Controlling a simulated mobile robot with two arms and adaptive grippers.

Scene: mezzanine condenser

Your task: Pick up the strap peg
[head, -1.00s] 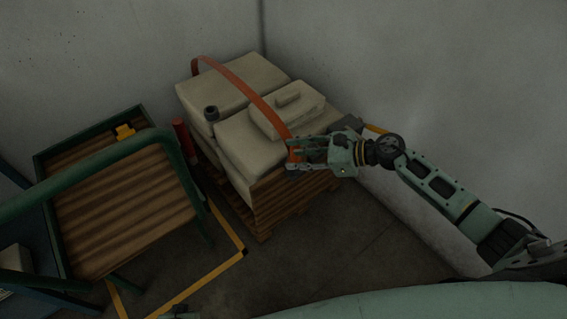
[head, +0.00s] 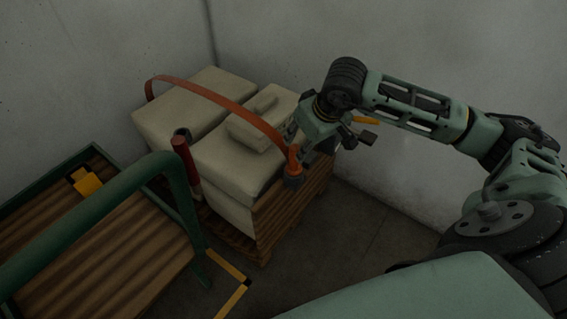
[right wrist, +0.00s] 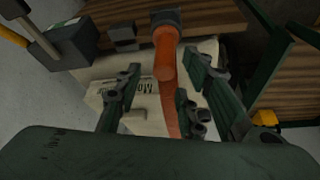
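The strap peg (head: 293,160) is an orange upright peg with a dark foot, at the near corner of the loaded pallet. The orange strap (head: 222,98) arches from it over the pale sacks. In the right wrist view the orange peg (right wrist: 165,55) points up the picture, its dark end on the wood. My right gripper (head: 300,147) is beside the peg, reaching down from the upper right. In the wrist view its fingers (right wrist: 166,78) are wide apart, with the orange peg and strap between them and gaps on both sides. My left gripper is out of view.
Pale sacks (head: 225,165) lie on a wooden pallet (head: 243,243). A red cylinder (head: 186,165) stands at their left. A green-railed wooden cart (head: 110,255) with a yellow item (head: 87,182) is at the left. Grey walls close the back and right. Floor is clear right of the pallet.

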